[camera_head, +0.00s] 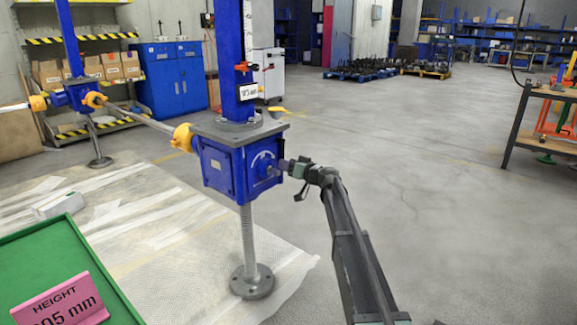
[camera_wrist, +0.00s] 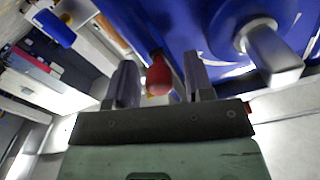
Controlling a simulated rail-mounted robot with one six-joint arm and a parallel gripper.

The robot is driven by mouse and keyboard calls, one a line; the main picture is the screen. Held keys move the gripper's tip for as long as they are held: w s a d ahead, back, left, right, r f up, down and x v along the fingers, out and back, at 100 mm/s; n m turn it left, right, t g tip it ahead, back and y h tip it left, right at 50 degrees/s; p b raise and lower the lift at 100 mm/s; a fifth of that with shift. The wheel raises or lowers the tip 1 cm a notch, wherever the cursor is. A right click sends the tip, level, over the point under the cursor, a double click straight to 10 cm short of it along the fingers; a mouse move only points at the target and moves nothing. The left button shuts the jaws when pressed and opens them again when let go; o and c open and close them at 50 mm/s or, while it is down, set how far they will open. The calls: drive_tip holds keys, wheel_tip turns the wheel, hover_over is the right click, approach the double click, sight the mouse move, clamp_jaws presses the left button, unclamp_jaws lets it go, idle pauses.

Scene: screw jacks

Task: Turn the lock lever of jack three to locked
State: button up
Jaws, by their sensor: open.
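The near jack (camera_head: 225,168) has a blue gearbox under a grey plate, with a blue column above and a grey screw below. No jack number is readable. In the head view, my gripper (camera_head: 285,167) is at the right part of the gearbox front. In the wrist view, my gripper (camera_wrist: 158,63) is open, and a red knob (camera_wrist: 159,77), apparently the lock lever's end, shows between its two fingers. I cannot tell whether the fingers touch it. The rest of the lever is hidden. A grey squared shaft (camera_wrist: 273,52) sticks out of the blue housing (camera_wrist: 220,22) to the right.
A shaft with orange-yellow couplings (camera_head: 182,137) links the near jack to a second jack (camera_head: 80,96) at the left. A green board (camera_head: 75,255) with a pink height sign (camera_head: 60,303) is at front left. A workbench (camera_head: 545,120) stands right. Floor between is clear.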

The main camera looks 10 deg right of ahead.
drive_tip(key=shift+c, duration=0.5)
clamp_jaws()
